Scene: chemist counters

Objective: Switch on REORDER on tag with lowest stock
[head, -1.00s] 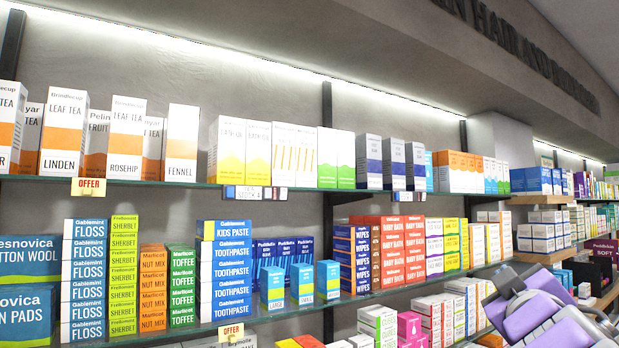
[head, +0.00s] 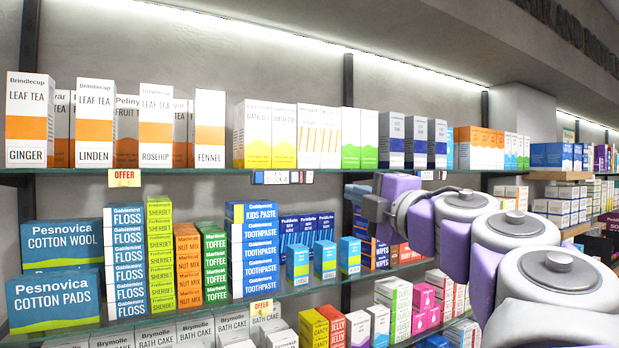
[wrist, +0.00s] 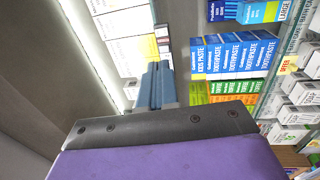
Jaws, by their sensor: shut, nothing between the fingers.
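A small shelf-edge tag (head: 284,177) sits on the upper shelf lip below the yellow and white bath oil boxes. Its text seems to read STOCK with a digit, perhaps 4. A second small tag (head: 430,175) sits further right on the same lip, partly behind my arm; its text is too small to read. No switch state can be made out. My gripper (head: 354,190) is at shelf-lip height, right of the first tag and apart from it in the picture. In the wrist view my gripper (wrist: 157,68) has its blue-grey fingers together and empty, pointing toward the shelf.
The upper glass shelf (head: 215,171) holds tea and bath oil boxes. The lower shelf (head: 215,307) holds floss, sherbet and toothpaste boxes (head: 253,250). Yellow OFFER cards (head: 124,178) hang on the lips. A dark upright (head: 347,95) stands behind the shelves.

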